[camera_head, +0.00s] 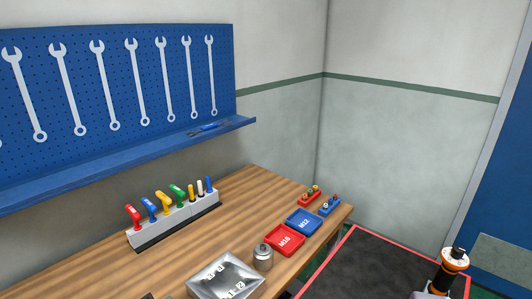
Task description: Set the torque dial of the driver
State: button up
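An orange and black upright tool (450,272), which looks like the driver, stands at the lower right. It has a pale ring near its top and a black end above that. Its lower part meets a light grey piece at the bottom edge, and I cannot tell what that piece is. Dial markings are too small to read. I cannot make out my gripper in this view.
A dark red-edged surface (358,262) lies around the driver. The wooden bench (252,187) holds a rack of coloured-handled tools (180,221), a red tray (285,240), a blue tray (304,221), a metal tray (226,277) and a metal cylinder (263,258).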

aim_at(458, 252)
jog(key=z, duration=1.3)
